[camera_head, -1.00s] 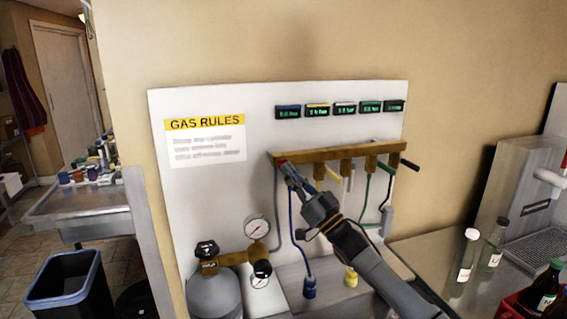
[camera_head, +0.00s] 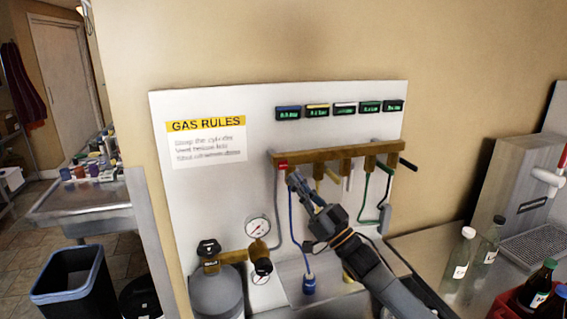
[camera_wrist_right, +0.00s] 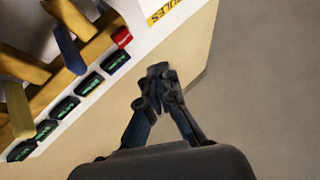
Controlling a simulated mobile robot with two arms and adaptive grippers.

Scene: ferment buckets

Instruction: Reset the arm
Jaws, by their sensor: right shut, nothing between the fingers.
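My right gripper (camera_head: 293,182) is in front of the white gas panel in the head view, just below the left part of the brass manifold. Its fingers are together and hold nothing. In the right wrist view the closed fingertips (camera_wrist_right: 158,72) point toward the panel's edge, apart from the manifold's valves. The brass manifold (camera_head: 330,154) has several outlets with coloured handles, and a red tag (camera_head: 282,164) sits at its left end. The red tag also shows in the right wrist view (camera_wrist_right: 122,38). My left gripper is not in view.
A gas cylinder (camera_head: 217,295) with a gauge (camera_head: 257,229) stands below the panel at left. A blue hose connector (camera_head: 309,284) hangs below the gripper. Bottles (camera_head: 460,262) and a red crate (camera_head: 508,304) stand at right. A bin (camera_head: 70,283) is at far left.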

